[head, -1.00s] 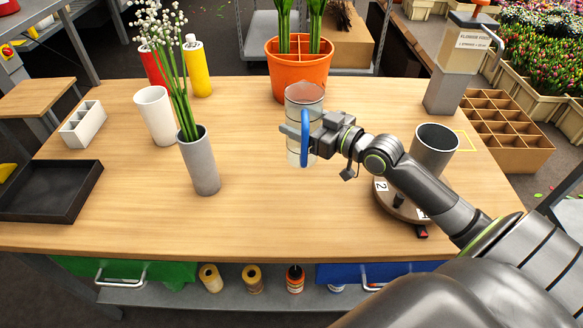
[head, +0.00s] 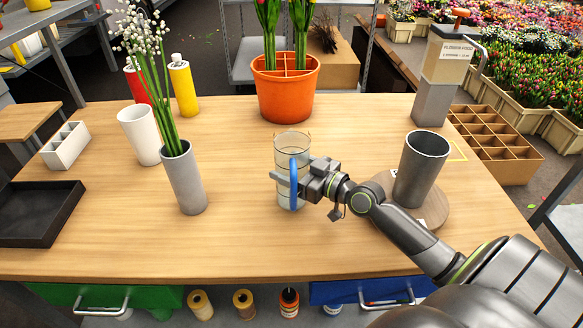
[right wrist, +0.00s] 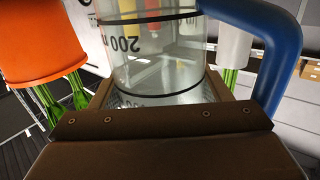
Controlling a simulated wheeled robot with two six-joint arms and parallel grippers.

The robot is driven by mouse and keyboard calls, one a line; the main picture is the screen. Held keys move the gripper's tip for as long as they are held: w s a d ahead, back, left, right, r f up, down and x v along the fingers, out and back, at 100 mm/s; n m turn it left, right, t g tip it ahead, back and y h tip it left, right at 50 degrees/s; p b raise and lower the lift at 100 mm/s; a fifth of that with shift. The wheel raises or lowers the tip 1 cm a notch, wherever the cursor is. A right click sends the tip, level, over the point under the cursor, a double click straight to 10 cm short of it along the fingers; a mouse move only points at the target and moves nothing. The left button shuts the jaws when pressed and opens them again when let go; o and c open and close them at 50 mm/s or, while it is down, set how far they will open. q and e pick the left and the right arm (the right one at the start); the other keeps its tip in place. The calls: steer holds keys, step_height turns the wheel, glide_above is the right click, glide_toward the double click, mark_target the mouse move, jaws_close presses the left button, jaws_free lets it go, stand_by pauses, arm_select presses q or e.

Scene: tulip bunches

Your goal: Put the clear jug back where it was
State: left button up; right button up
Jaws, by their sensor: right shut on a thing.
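The clear jug (head: 292,147) has black markings and a blue handle (head: 293,184). It is upright over the middle of the table, in front of the orange pot. My right gripper (head: 291,185) is shut on it, at its handle side. In the right wrist view the jug's clear wall (right wrist: 150,50) rises beyond the brown gripper pads, with the blue handle to the right. I cannot tell whether its base touches the table. A yellow outline (head: 458,151) is marked on the table near the dispenser, partly hidden by the grey cup. My left gripper is not in view.
A grey cup (head: 421,165) stands on a round wooden turntable (head: 436,212) at the right. The dispenser (head: 437,85) and orange pot (head: 286,97) are behind. A grey vase of white flowers (head: 186,180) and a white cup (head: 140,135) stand left. The front middle is clear.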

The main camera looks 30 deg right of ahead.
steer(key=shift+f, duration=0.2)
steer(key=o, duration=1.3)
steer(key=shift+r, duration=0.1)
steer(key=shift+c, duration=0.2)
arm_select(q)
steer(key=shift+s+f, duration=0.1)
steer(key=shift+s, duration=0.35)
arm_select(e)
steer(key=shift+r, duration=0.1)
arm_select(q)
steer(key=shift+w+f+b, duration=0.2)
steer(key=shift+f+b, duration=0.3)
steer(key=shift+b, duration=0.25)
arm_select(e)
steer(key=v, duration=1.2)
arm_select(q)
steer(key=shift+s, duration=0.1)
